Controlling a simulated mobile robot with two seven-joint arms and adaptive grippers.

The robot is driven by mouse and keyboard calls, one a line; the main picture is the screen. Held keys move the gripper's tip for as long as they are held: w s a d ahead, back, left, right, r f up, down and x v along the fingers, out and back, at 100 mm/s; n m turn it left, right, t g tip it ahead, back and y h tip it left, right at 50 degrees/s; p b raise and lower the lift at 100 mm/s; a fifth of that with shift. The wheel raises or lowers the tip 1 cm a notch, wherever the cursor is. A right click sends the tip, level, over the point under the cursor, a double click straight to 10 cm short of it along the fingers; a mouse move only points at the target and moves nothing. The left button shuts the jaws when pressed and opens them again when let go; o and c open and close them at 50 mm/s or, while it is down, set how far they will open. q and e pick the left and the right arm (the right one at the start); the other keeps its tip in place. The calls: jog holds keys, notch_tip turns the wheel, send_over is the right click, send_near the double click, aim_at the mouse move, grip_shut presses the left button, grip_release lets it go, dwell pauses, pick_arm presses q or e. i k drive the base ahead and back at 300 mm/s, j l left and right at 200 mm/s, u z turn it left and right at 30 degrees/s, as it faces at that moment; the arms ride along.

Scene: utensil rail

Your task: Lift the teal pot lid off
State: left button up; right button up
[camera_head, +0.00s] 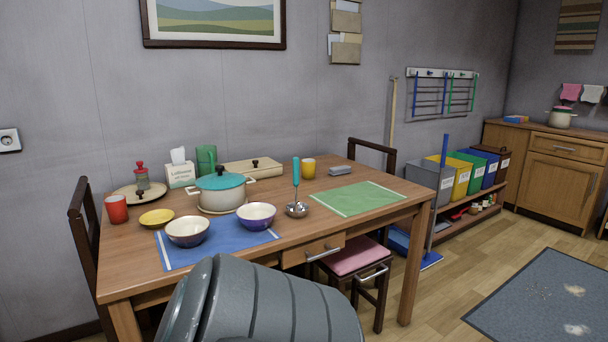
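A white pot (220,199) stands on the wooden table, left of the table's middle, on a light round trivet. The teal pot lid (220,182) sits on top of it, with a dark knob (219,170) standing up from it. A large grey rounded part in the lower middle of the view looks like part of my own arm. Neither gripper's fingers show, so I cannot see whether they are open or shut.
Bowls (188,232) stand on a blue mat (230,249) in front of the pot. A ladle with a teal handle (296,172) stands to its right. A tissue box (180,175) and green canister (206,158) are behind. The green mat (358,198) is empty.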

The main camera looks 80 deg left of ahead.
aim_at(220, 180)
jog(key=u, duration=3.05)
jog(key=l, duration=0.8)
jog(key=l+z, duration=0.15)
jog(key=l, duration=0.7)
jog(key=i, duration=0.05)
